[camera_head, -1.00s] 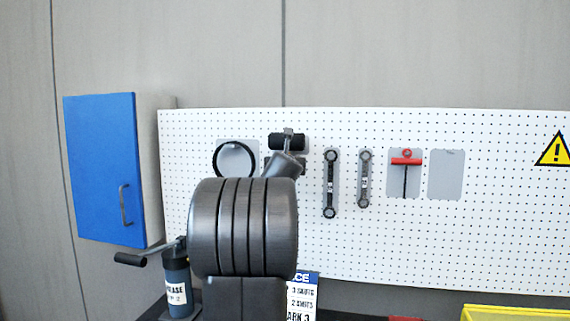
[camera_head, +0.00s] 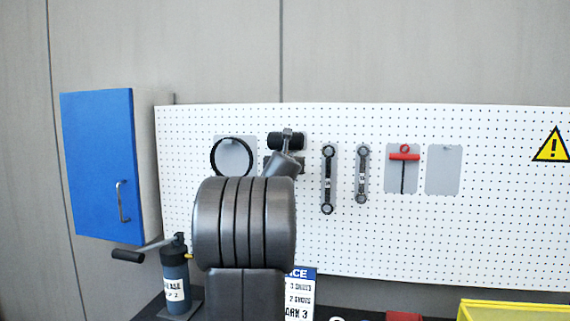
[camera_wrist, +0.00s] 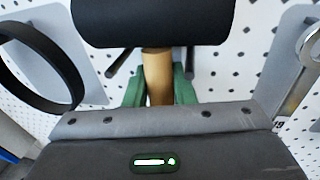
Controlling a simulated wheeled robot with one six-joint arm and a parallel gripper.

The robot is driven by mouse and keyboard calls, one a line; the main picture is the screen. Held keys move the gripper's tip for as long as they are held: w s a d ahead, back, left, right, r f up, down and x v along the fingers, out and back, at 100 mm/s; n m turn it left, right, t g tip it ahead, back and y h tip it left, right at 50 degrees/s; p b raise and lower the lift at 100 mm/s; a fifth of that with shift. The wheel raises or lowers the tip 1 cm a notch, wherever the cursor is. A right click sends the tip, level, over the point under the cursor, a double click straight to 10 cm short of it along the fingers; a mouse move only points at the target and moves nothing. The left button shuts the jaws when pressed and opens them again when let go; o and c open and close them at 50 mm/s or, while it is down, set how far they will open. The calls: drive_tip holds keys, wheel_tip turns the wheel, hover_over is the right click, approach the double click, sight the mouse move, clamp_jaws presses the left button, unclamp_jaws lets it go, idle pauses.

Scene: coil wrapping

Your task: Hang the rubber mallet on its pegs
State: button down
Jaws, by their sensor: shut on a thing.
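The rubber mallet's black head (camera_head: 286,141) shows at the pegboard, above my dark arm, in the head view. It also fills the top of the wrist view (camera_wrist: 155,22). Its wooden handle (camera_wrist: 157,75) runs down from the head between my green fingers. My gripper (camera_wrist: 158,88) is shut on the handle just below the head. Two dark pegs, one on the left (camera_wrist: 124,62) and one on the right (camera_wrist: 190,60), stick out either side of the handle below the head. Whether the head touches them I cannot tell. My arm hides the lower handle.
A black ring (camera_head: 232,157) hangs left of the mallet; two wrenches (camera_head: 328,180) and a red-handled tool (camera_head: 404,157) hang to the right. An empty grey panel (camera_head: 443,170) is further right. A blue cabinet (camera_head: 98,165) and a grease bottle (camera_head: 176,280) stand at left.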

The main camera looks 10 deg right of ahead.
drive_tip(key=shift+r, duration=0.15)
drive_tip(key=c, duration=1.1)
unclamp_jaws()
drive_tip(key=shift+c, duration=0.2)
drive_tip(key=shift+f, duration=0.2)
drive_tip(key=b+v, duration=0.1)
drive_tip(key=v, duration=1.3)
drive_tip(key=shift+b, duration=0.35)
drive_tip(key=shift+w, duration=0.1)
drive_tip(key=p+x, duration=0.1)
drive_tip(key=x, duration=1.3)
drive_tip(key=shift+r+p, duration=0.1)
drive_tip(key=shift+p, duration=0.25)
drive_tip(key=shift+r, duration=0.1)
drive_tip(key=shift+s, duration=0.2)
